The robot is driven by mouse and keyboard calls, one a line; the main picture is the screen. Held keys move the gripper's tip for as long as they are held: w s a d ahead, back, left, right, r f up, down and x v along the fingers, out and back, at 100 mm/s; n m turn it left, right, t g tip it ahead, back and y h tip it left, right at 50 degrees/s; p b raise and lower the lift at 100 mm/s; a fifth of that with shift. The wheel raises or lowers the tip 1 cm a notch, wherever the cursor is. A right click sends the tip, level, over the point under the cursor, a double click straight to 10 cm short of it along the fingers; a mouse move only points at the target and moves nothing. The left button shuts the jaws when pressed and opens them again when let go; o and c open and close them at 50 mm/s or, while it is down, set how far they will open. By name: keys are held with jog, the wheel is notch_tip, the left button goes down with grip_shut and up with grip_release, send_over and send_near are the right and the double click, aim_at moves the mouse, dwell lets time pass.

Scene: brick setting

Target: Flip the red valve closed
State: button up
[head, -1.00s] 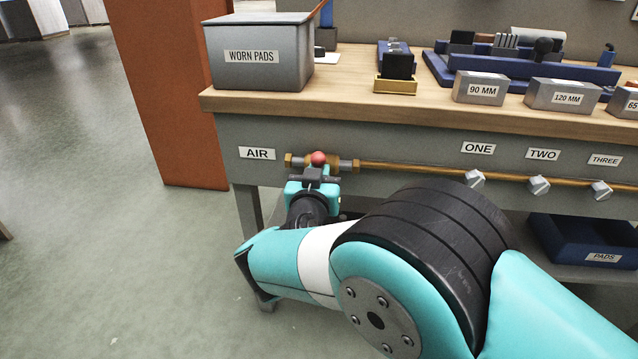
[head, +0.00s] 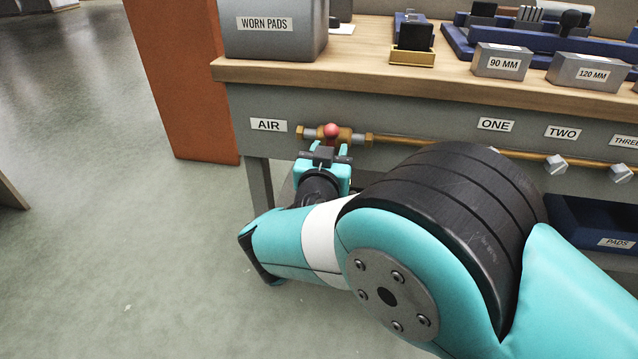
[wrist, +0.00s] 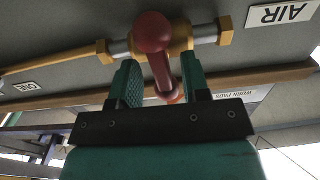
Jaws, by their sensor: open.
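The red valve is a red lever with a round knob on a brass body, set in the air pipe on the bench front beside the AIR label. In the head view its red knob (head: 331,130) shows just above my gripper (head: 326,153). In the wrist view the red valve lever (wrist: 158,60) runs from the knob down between the two teal fingers of my gripper (wrist: 160,85). The fingers are open, one on each side of the lever, with a gap on both sides. Part of the brass body is hidden behind the knob.
The brass pipe (head: 440,144) runs right along the bench front to several grey valves labelled ONE, TWO and THREE. The wooden bench top (head: 370,72) overhangs above. A blue PADS bin (head: 590,225) sits below right. Open floor (head: 100,240) lies left.

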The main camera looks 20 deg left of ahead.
jog(key=b+v, duration=0.2)
jog(key=v, duration=1.3)
jog(key=shift+s+d+b, duration=0.2)
jog(key=shift+b, duration=0.1)
